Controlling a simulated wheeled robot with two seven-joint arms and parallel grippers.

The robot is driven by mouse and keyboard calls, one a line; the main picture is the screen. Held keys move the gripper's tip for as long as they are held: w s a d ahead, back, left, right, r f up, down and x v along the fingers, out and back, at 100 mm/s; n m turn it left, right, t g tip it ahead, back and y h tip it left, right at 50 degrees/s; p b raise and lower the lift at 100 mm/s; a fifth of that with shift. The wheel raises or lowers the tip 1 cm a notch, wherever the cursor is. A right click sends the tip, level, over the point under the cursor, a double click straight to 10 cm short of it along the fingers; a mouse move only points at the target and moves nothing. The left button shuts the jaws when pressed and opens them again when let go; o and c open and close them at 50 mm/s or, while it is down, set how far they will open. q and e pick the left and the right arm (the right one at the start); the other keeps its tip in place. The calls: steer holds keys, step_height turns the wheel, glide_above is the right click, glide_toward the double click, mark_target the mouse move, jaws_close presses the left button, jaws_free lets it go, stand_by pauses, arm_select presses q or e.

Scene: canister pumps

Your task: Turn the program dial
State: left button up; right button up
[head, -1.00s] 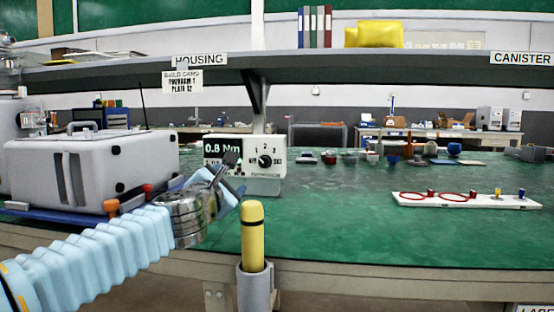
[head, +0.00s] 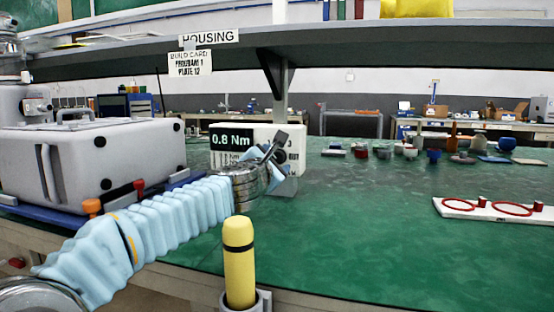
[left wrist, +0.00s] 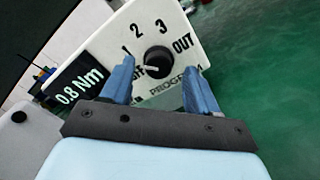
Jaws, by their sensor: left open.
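The program dial (left wrist: 158,60) is a round black knob on a white control box (left wrist: 95,45). Its white mark points left, towards a label partly hidden by a finger; 1, 2, 3 and OUT are readable around it. The box's display (head: 231,139) reads 0.8 Nm. My left gripper (left wrist: 158,68) is open, its blue fingers on either side of the dial with visible gaps; contact cannot be told. In the head view my left gripper (head: 275,155) is in front of the box (head: 258,133) and mostly hides the dial. My right gripper is not in view.
A build card (head: 190,64) reading program 1 hangs from the shelf. A grey housing (head: 95,160) stands left of the control box. A yellow-and-black cylinder (head: 239,265) stands upright at the front edge. A white board with red rings (head: 460,205) lies right; the green bench between is clear.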

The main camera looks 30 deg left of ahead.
arm_select(q)
steer(key=shift+x, duration=1)
steer(key=shift+a, duration=0.1)
steer(key=c, duration=1)
steer(key=shift+c, duration=0.2)
steer(key=shift+n, duration=0.4)
steer(key=n, duration=0.3)
steer(key=shift+n+b, duration=0.3)
steer(key=shift+b, duration=0.1)
steer(key=shift+s+a+n+b, duration=0.1)
steer(key=shift+n+b, duration=0.35)
steer(key=shift+n, duration=1.85)
